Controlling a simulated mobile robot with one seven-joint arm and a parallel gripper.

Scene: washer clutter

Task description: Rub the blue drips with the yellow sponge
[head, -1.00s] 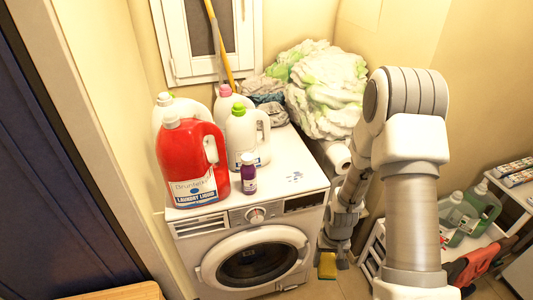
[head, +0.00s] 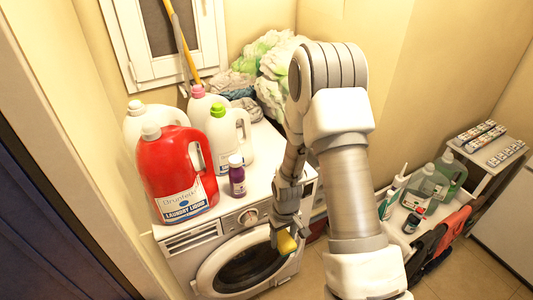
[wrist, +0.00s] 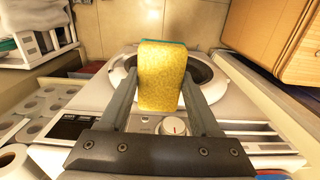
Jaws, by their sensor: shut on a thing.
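The yellow sponge (head: 287,243) is in my gripper (head: 283,236), held in front of the upper front of the washing machine (head: 262,150). In the wrist view the sponge (wrist: 162,78) stands between the two fingers, with a thin green layer at its far edge. My gripper (wrist: 160,92) is shut on it. In the wrist view the washer's round door and control knob lie behind and below the sponge. The blue drips do not show in either view now; my arm covers the right part of the washer top in the head view.
A red detergent jug (head: 178,175), several white jugs and a small purple bottle (head: 237,176) stand on the left of the washer top. Laundry (head: 270,75) is heaped at the back. A low shelf with bottles (head: 433,183) stands at right. Toilet rolls (wrist: 42,108) show in the wrist view.

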